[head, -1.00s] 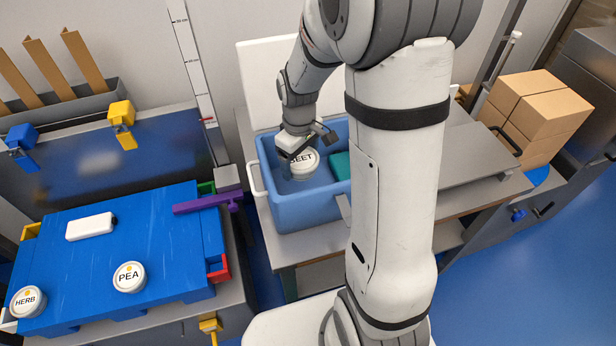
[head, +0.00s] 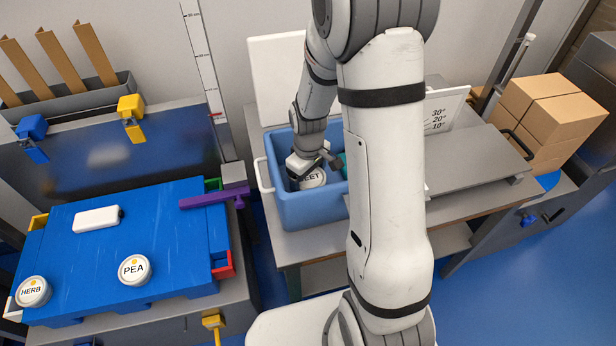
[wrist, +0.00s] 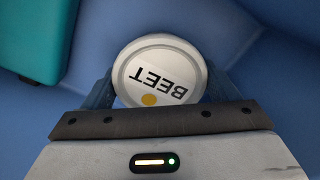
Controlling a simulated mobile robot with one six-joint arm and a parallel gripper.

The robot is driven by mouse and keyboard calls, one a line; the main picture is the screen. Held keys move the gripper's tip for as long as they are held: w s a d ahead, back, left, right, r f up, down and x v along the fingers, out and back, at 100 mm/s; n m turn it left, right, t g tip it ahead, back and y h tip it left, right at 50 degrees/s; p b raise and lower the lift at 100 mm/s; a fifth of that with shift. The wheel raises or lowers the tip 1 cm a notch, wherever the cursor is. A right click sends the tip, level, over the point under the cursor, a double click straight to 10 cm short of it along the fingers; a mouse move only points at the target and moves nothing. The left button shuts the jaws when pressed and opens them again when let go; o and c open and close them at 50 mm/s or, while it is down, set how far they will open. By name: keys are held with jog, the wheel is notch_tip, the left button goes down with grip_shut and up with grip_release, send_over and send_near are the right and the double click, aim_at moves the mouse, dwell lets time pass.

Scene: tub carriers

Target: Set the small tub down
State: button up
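A small white tub labelled BEET (head: 313,178) is between the fingers of my gripper (head: 308,172), inside the blue bin (head: 312,212). In the wrist view the tub (wrist: 160,72) shows its lid, with a finger close on each side, and my gripper (wrist: 158,95) looks shut on it. The tub is low in the bin; I cannot tell whether its base touches the floor. A teal block (wrist: 33,35) lies in the bin, apart from the tub. Tubs labelled PEA (head: 134,270) and HERB (head: 33,292) stand on the blue slatted platform (head: 175,240) at left.
The bin walls stand close around my gripper. The bin sits on a grey bench (head: 400,235). A white box (head: 96,219) and a purple bar (head: 213,199) are on the left platform. Cardboard boxes (head: 552,105) are stacked at right.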

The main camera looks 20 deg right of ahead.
jog(key=o, duration=0.4)
notch_tip(320, 180, up, 12)
jog(key=p, duration=0.1)
jog(key=s+r+m, duration=0.2)
jog(key=s+r, duration=0.1)
jog(key=s, duration=0.2)
jog(key=s+r+m+t, duration=0.1)
jog(key=s+r+m, duration=0.1)
jog(key=s, duration=0.3)
jog(key=s+r+m+t, duration=0.1)
jog(key=s+r+m, duration=0.1)
jog(key=s+r, duration=0.2)
jog(key=shift+s+r+m, duration=0.25)
jog(key=shift+s+m, duration=0.15)
jog(key=shift+s, duration=0.5)
